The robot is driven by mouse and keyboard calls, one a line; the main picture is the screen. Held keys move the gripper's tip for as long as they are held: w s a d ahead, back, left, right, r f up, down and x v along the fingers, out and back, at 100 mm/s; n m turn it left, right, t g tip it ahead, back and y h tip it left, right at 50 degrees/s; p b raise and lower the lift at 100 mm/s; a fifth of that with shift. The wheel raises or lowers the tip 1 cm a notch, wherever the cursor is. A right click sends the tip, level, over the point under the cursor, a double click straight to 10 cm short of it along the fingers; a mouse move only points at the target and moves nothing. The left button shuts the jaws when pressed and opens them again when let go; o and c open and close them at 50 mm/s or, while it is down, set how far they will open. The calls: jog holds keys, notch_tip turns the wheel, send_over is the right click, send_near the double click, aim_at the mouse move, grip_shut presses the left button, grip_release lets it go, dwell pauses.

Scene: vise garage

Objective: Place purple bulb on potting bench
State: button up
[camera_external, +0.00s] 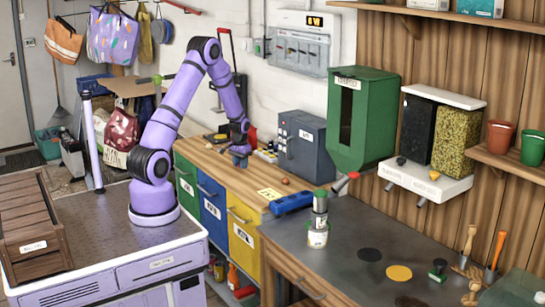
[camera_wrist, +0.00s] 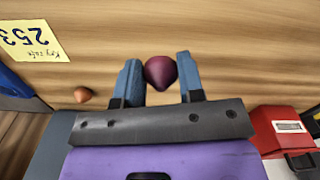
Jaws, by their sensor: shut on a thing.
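The purple bulb (camera_wrist: 160,72) sits between the two blue fingers of my gripper (camera_wrist: 158,76) in the wrist view, with wooden worktop behind it. My gripper is shut on it. In the outside view my gripper (camera_external: 240,157) hangs fingers-down over the wooden workbench (camera_external: 216,159); the bulb is too small to make out there, and its height above the worktop is unclear. The potting bench (camera_external: 336,243) is the dark grey-topped table at the front right, apart from my gripper.
A yellow note (camera_external: 270,194), an orange-brown bulb (camera_external: 285,181) and a blue tray (camera_external: 290,203) lie toward the workbench's right end. Stacked cans (camera_external: 318,222), a dark disc (camera_external: 370,254), a yellow disc (camera_external: 399,272) and hand tools occupy the potting bench; bare surface lies between.

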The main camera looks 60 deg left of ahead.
notch_tip(320, 180, up, 18)
jog(key=w+d+m, duration=0.2)
jog(key=w+d, duration=0.1)
jog(key=d, duration=0.7)
jog(key=w+d+m, duration=0.1)
jog(key=w+d, duration=0.2)
jog(key=d, duration=0.7)
jog(key=s+d+m, duration=0.3)
jog(key=d+m, duration=0.1)
jog(key=d, duration=1.8)
jog(key=s+d+m, duration=0.3)
jog(key=s+d, duration=0.9)
jog(key=d, duration=0.3)
jog(key=s+d+m, duration=0.3)
jog(key=s+d, duration=0.8)
jog(key=d, duration=0.4)
send_over(354, 286)
notch_tip(354, 286, down, 23)
jog(key=shift+d+f, duration=0.1)
jog(key=shift+d, duration=0.05)
jog(key=shift+f, duration=1.65)
jog(key=shift+f, duration=0.1)
